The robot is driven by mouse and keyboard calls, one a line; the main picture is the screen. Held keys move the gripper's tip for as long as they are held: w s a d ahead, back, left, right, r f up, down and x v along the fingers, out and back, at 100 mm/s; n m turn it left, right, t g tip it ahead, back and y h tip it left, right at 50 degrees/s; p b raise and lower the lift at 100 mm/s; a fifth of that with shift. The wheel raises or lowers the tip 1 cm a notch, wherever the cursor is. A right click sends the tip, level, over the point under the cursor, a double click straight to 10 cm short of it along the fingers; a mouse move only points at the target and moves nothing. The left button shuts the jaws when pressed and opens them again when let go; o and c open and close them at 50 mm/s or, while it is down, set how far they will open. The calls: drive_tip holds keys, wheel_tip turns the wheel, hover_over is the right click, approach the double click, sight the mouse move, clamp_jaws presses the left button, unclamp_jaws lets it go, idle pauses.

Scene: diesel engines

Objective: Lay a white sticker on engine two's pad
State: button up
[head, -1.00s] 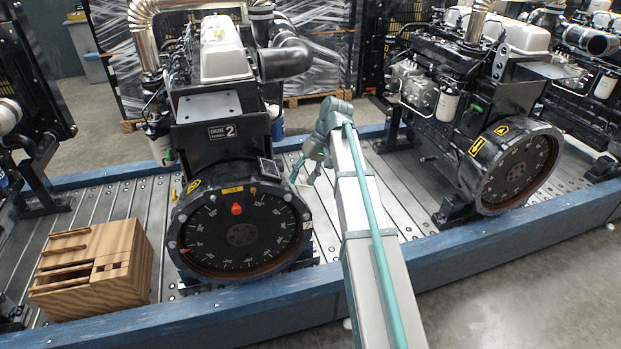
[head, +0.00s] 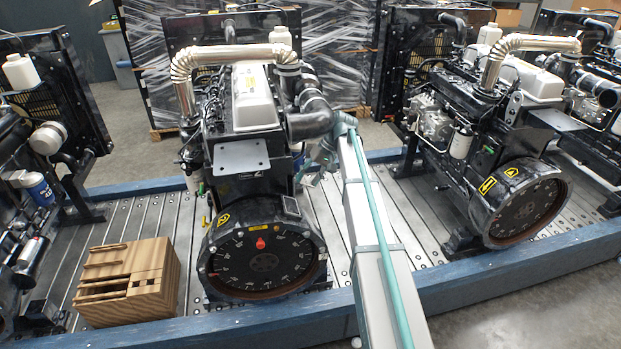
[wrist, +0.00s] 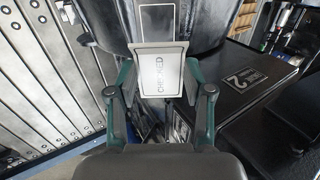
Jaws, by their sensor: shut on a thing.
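Engine two (head: 240,170) stands in the middle of the head view, with a "2" plate that also shows in the wrist view (wrist: 243,78). A small dark-framed panel (head: 291,206), which looks like the pad, sits on top of its round black housing, to the right. A pale framed rectangle (wrist: 153,18) on a black curved surface in the wrist view may be this pad. I cannot tell the gap. In the head view my gripper (head: 307,172) is right of engine two.
A wooden box with slots (head: 128,282) stands on the slatted metal deck, left of engine two. A blue rail (head: 200,328) runs along the front. Another engine (head: 490,130) stands to the right, with bare deck between. A bent metal exhaust pipe (head: 185,80) rises above engine two.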

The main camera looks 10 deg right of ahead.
sight(306, 182)
drive_tip(key=shift+b+x, duration=2.15)
drive_tip(key=shift+x, duration=3.1)
drive_tip(key=shift+s, duration=0.1)
drive_tip(key=o, duration=1.2)
drive_tip(key=shift+r, duration=0.1)
drive_tip(key=shift+p+v, duration=1.65)
drive_tip(key=shift+v, duration=1.8)
